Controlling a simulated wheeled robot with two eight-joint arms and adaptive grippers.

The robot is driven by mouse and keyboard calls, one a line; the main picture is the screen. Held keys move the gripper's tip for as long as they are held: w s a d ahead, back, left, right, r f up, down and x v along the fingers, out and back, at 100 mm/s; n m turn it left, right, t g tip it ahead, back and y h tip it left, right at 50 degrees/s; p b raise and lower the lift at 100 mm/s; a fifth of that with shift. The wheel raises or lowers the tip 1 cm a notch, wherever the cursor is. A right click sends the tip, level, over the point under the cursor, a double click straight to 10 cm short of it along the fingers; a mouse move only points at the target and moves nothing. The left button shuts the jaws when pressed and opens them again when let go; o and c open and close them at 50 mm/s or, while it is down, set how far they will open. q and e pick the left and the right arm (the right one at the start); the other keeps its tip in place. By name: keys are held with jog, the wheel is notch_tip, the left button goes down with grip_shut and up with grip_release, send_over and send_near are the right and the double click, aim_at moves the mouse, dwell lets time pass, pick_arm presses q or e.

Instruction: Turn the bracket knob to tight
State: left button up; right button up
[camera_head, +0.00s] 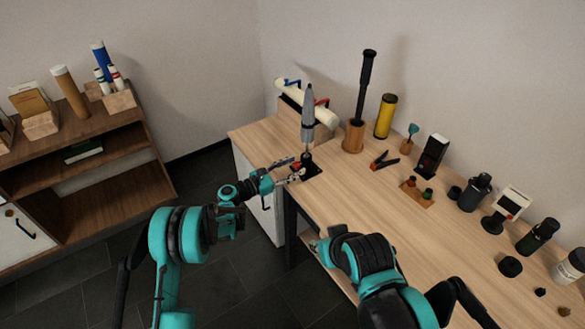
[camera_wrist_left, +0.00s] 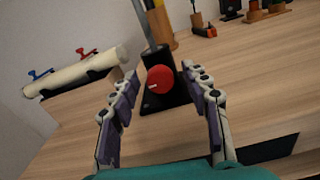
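The bracket knob (camera_wrist_left: 160,78) is a round red knob with a small pale mark, seen in the left wrist view. It sits on a dark bracket with a black base plate (camera_wrist_left: 166,122) at the table's left end. A grey pole (camera_head: 308,108) stands upright at the bracket. My left gripper (camera_head: 290,175) is at the bracket in the head view. In the left wrist view its fingers (camera_wrist_left: 159,84) are spread, one on each side of the knob, with gaps showing. My right arm is at the lower right; its gripper is mostly hidden behind its own links.
A white roll (camera_head: 318,108) with red and blue clamps lies behind the bracket.

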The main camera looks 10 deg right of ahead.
pick_arm(q)
grip_shut()
jog(key=shift+m, duration=0.3)
jog(key=m, duration=0.4)
jog(key=shift+m, duration=0.3)
jog(key=m, duration=0.4)
jog(key=shift+s+m, duration=0.1)
jog(key=shift+m, duration=0.2)
jog(key=m, duration=0.4)
jog(key=shift+f, duration=0.1)
jog(key=m, duration=0.4)
jog(key=shift+m, duration=0.3)
jog(key=shift+f, duration=0.1)
